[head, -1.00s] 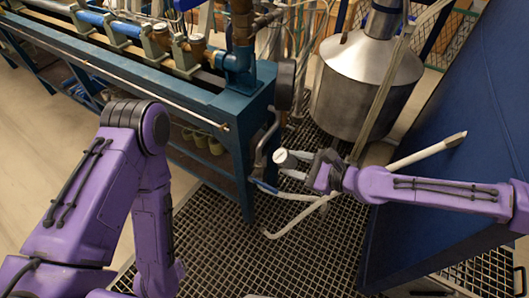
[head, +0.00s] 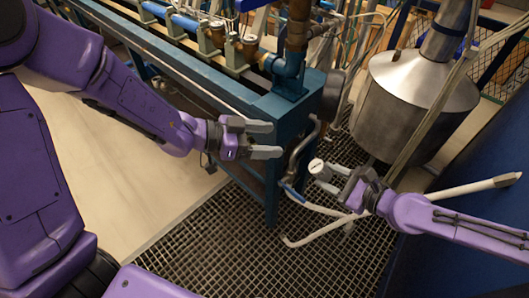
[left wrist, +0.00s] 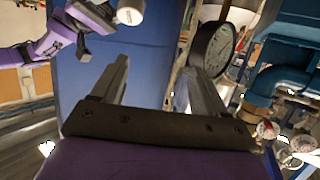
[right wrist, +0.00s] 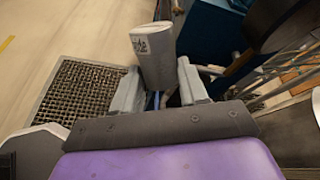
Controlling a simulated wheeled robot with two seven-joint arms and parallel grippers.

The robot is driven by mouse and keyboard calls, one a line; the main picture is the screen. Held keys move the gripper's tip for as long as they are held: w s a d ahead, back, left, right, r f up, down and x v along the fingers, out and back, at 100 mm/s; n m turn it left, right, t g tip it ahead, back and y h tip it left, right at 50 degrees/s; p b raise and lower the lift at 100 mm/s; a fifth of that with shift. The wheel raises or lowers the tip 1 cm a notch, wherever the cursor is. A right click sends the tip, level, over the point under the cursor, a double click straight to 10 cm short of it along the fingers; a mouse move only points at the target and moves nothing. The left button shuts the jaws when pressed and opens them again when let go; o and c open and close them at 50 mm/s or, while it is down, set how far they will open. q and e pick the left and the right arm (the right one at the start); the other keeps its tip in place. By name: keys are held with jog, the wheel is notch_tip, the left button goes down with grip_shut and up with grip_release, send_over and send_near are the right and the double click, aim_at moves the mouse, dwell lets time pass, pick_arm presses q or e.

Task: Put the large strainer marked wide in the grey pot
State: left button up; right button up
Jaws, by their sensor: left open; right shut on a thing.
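My right gripper (head: 333,179) is shut on a grey cylinder with a pale round end (head: 317,167), held above the floor grating. In the right wrist view the cylinder (right wrist: 153,58) stands between the fingers with a small marked label near its top. I cannot read the label clearly, so I cannot tell whether it is the wide strainer. My left gripper (head: 278,139) is open and empty, to the left of the cylinder and apart from it, in front of the blue bench end. The cylinder also shows at the top of the left wrist view (left wrist: 130,12). I cannot make out a grey pot for certain.
A blue test bench (head: 285,118) with pipes stands at the back left. A round gauge (left wrist: 212,48) is close to my left gripper. A large steel tank (head: 420,95) stands back right, with a blue panel (head: 455,195) at right. Floor grating (head: 215,255) is clear in front.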

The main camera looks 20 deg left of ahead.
aim_at(314, 165)
jog(key=shift+w, duration=0.1)
pick_arm(q)
jog(key=d+f+m+g, duration=0.1)
jog(key=d+f, duration=0.1)
jog(key=d, duration=0.1)
jog(key=d+f, duration=0.2)
jog(key=d, duration=0.2)
jog(key=w+d+f+m+g, duration=0.1)
jog(key=d+f, duration=0.1)
jog(key=d, duration=0.2)
jog(key=shift+d+f+m+g, duration=0.1)
jog(key=shift+d+m+g, duration=0.05)
jog(key=shift+m+g, duration=0.15)
jog(key=c, duration=1.2)
jog(key=shift+c, duration=0.5)
pick_arm(e)
jog(key=o, duration=1.3)
